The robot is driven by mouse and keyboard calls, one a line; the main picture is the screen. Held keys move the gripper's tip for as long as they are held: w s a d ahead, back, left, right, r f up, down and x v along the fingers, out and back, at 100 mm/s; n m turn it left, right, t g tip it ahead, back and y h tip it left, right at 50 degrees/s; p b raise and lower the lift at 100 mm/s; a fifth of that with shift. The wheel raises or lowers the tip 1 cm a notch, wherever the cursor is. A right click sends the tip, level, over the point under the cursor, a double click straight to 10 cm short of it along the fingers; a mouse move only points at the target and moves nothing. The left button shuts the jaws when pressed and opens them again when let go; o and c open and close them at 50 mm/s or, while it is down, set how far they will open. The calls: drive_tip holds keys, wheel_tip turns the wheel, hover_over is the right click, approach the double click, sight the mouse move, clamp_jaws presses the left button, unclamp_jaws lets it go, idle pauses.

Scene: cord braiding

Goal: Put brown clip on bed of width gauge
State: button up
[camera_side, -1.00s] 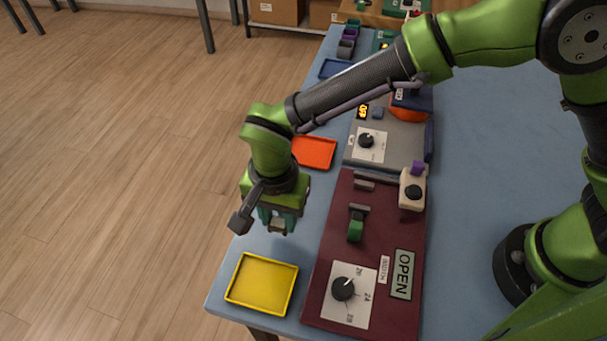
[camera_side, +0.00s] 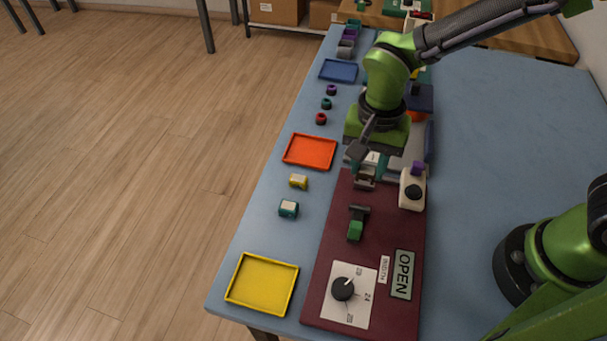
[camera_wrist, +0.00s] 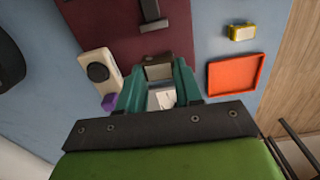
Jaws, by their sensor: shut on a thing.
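The width gauge (camera_side: 327,262) is a maroon panel with a black dial, a display reading OPEN and a green-handled slide (camera_side: 356,228). It also shows in the wrist view (camera_wrist: 190,40). My gripper (camera_side: 364,180) points down over its far end, where the grey bed pieces are mostly hidden. In the wrist view, my teal fingers (camera_wrist: 158,82) are shut on the brown clip (camera_wrist: 158,70), seen between the fingertips. I cannot tell whether the clip touches the bed.
A cream box with a black knob (camera_side: 412,190) stands right of my gripper. A yellow clip (camera_side: 299,181) and a teal clip (camera_side: 289,209) lie to the left. Orange (camera_side: 310,150) and yellow (camera_side: 262,284) trays lie along the left edge. A grey device stands behind my gripper.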

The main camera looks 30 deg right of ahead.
sight(361, 197)
drive_tip(key=shift+s+d+f, duration=0.1)
drive_tip(key=shift+s+f, duration=0.1)
drive_tip(key=shift+f, duration=0.2)
drive_tip(key=shift+w+f, duration=0.1)
drive_tip(key=shift+f, duration=2.45)
drive_tip(key=shift+f, duration=0.25)
drive_tip(key=o, duration=1.1)
drive_tip(key=shift+c, duration=0.2)
drive_tip(key=shift+r, duration=5.5)
